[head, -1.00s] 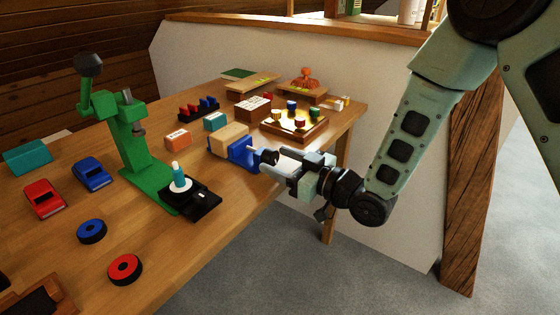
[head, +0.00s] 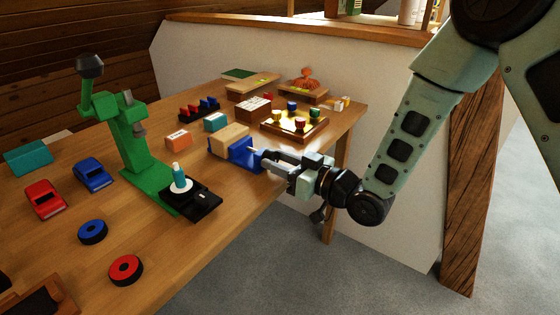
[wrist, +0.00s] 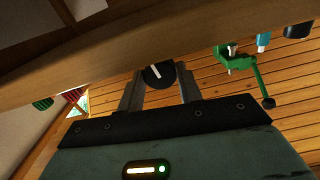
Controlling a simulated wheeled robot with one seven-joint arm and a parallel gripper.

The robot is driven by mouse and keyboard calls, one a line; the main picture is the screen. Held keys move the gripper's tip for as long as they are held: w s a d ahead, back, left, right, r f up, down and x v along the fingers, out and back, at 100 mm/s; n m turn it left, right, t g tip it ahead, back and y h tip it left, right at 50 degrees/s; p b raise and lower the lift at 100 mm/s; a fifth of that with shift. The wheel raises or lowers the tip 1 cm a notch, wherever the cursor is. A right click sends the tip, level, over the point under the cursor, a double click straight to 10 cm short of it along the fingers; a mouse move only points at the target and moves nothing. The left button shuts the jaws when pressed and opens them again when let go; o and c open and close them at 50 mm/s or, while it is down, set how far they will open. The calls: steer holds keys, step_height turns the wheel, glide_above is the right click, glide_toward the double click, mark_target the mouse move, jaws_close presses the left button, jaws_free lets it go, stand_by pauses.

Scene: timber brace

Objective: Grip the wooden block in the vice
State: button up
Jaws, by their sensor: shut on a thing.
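The blue vice (head: 243,154) sits near the right edge of the wooden table. The pale wooden block (head: 229,136) is at the vice, on its far left side; I cannot tell how tightly the jaws hold it. My gripper (head: 268,160) reaches the vice's handle end from the right. In the wrist view my gripper (wrist: 160,84) is shut on the round black vice knob (wrist: 158,74), which has a white mark and sits between the two fingers. In the head view the knob is mostly hidden by my fingers. The block is not visible in the wrist view.
A green press (head: 140,150) with a black base stands left of the vice. A tray with coloured pegs (head: 294,124) lies behind my gripper. Orange (head: 179,138) and teal (head: 215,121) boxes sit behind the vice. Free room lies off the table's right edge.

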steer(key=o, duration=1)
steer(key=p+v, duration=0.7)
steer(key=v, duration=1)
steer(key=shift+d+p, duration=0.2)
steer(key=shift+p, duration=0.1)
steer(key=shift+s, duration=0.15)
